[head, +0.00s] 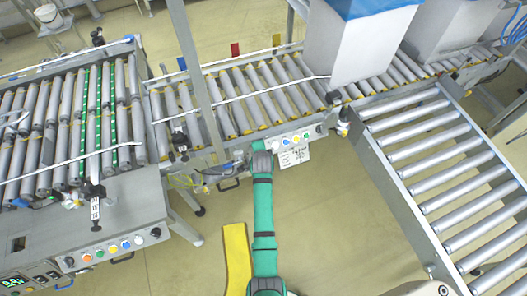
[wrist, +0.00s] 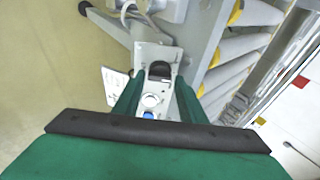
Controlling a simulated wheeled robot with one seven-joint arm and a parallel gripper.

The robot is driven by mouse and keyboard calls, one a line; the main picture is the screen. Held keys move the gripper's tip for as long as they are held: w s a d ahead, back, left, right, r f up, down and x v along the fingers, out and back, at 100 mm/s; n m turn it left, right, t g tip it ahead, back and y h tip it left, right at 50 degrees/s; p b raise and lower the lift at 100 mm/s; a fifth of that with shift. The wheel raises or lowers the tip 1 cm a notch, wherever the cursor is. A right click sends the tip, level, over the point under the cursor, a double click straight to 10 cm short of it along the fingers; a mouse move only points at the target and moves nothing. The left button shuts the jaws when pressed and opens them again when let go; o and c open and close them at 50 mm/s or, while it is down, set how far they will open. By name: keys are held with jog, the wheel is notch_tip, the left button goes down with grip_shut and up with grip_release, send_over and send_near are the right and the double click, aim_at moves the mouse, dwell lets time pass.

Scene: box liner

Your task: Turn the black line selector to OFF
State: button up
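A small grey control panel (head: 312,134) with coloured buttons is on the side of the middle conveyor. In the wrist view this panel (wrist: 150,52) lies between my fingers, with a black selector-like part (wrist: 160,70) near its far end, a white button (wrist: 151,100) and a blue button (wrist: 148,115). Its pointer and markings are too small to read. My gripper (wrist: 157,82) is open, its green fingers on either side of the panel. I cannot tell whether they touch anything. In the head view my green arm reaches up to the panel and hides the fingers.
A labelled white sheet (head: 294,158) hangs below the panel. A console (head: 110,205) with several buttons, dark knobs and a display stands at the left. Roller conveyors (head: 450,170) lie to the right and behind. A tall box (head: 355,45) with a blue top stands on the middle conveyor.

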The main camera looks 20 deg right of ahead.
jog(key=v, duration=1)
jog(key=shift+s+r, duration=0.2)
jog(key=shift+r, duration=0.05)
jog(key=shift+s+f, duration=0.1)
jog(key=s+a+n+t, duration=0.1)
jog(key=s+a+n, duration=0.25)
jog(key=s, duration=0.35)
jog(key=s+a+f+n+t, duration=0.1)
jog(key=s+a+n, duration=0.25)
jog(key=s, duration=0.35)
jog(key=s+a+n+t, duration=0.2)
jog(key=s+a+n, duration=0.15)
jog(key=s, duration=0.25)
jog(key=s+a+r+n+t+y, duration=0.1)
jog(key=s+a+r+n, duration=0.2)
jog(key=s+r, duration=0.5)
jog(key=s+a+r+n+t+y, duration=0.1)
jog(key=s+r+n, duration=0.4)
jog(key=s, duration=0.5)
notch_tip(320, 180, up, 3)
jog(key=a+t, duration=0.1)
jog(key=a, duration=0.1)
jog(key=shift+a+y, duration=0.3)
jog(key=shift+f, duration=0.15)
jog(key=shift+s+d, duration=0.1)
jog(key=shift+d, duration=0.15)
